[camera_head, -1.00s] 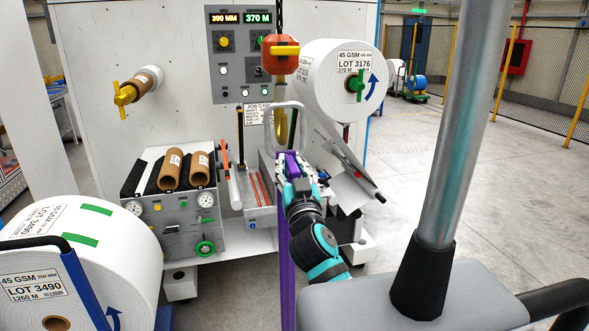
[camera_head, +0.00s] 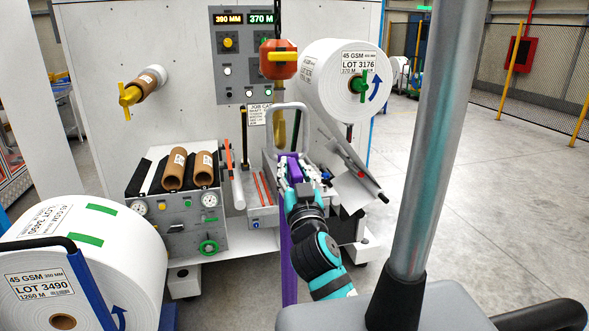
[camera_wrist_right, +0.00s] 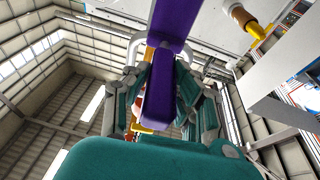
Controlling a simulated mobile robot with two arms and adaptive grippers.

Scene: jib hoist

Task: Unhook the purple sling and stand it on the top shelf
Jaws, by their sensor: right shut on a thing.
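The purple sling (camera_head: 287,262) hangs as a long strap in front of the machine in the head view. My right gripper (camera_head: 293,168) is shut on its upper part. In the right wrist view the purple sling (camera_wrist_right: 160,85) runs up between the fingers of my right gripper (camera_wrist_right: 155,88). An orange hoist body (camera_head: 278,60) with a yellow part hangs above, and a yellow hook piece (camera_head: 280,128) shows below it. Whether the sling still touches the hook is hidden by the gripper and a grey loop (camera_head: 288,106). I cannot make out the top shelf. My left gripper is not in view.
A large white roll (camera_head: 85,262) on a blue stand fills the lower left. Another white roll (camera_head: 340,80) sits on the machine's right. A grey unit with brown cores (camera_head: 174,170) stands left of the sling. Open floor (camera_head: 470,200) lies to the right, beyond a grey post (camera_head: 420,150).

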